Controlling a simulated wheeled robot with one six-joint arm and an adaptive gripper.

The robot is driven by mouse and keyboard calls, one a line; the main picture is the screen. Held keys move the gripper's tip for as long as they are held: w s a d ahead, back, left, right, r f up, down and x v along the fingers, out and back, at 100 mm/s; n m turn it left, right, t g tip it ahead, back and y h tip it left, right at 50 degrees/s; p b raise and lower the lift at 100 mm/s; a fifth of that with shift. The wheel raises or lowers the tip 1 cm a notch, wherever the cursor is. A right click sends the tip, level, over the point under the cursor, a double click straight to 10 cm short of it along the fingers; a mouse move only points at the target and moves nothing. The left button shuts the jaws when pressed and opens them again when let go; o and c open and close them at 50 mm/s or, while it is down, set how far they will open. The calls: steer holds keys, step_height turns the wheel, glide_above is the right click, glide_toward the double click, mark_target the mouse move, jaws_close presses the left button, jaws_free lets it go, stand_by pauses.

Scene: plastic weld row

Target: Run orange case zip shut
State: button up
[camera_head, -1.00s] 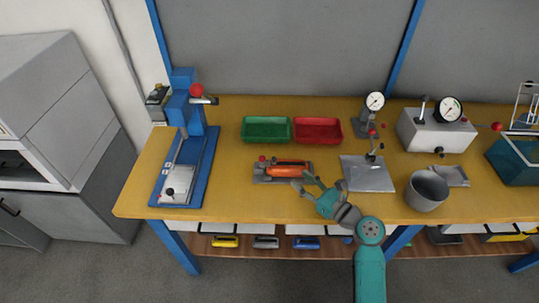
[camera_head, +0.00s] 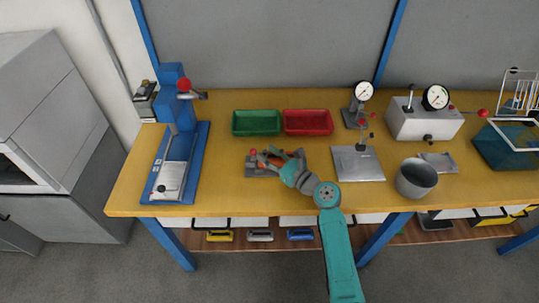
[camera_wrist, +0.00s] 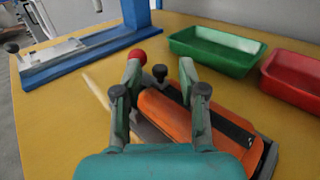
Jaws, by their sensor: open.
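The orange case (camera_wrist: 176,119) lies on a grey plate on the bench. A dark strip runs along its top in the wrist view, and the zip itself is too small to make out. My gripper (camera_wrist: 160,75) is open, its two fingers reaching over the left end of the case. A dark knob (camera_wrist: 160,72) shows between the fingertips, and a red ball (camera_wrist: 138,55) sits just beyond the left finger. In the head view my gripper (camera_head: 268,158) covers much of the case (camera_head: 292,160). I cannot tell whether the fingers touch anything.
A green tray (camera_head: 257,132) and a red tray (camera_head: 308,131) stand behind the case. A blue press (camera_head: 184,165) is at the left. A gauge stand (camera_head: 357,164), a grey cup (camera_head: 416,188) and a gauge box (camera_head: 422,124) are at the right. The bench front is clear.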

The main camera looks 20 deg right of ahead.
jaws_close()
steer(key=s+d, duration=0.1)
steer(key=d, duration=0.2)
steer(key=s+d, duration=0.1)
steer(key=d, duration=0.2)
steer(key=s+d, duration=0.1)
steer(key=d, duration=0.2)
steer(key=shift+d, duration=0.1)
jaws_free()
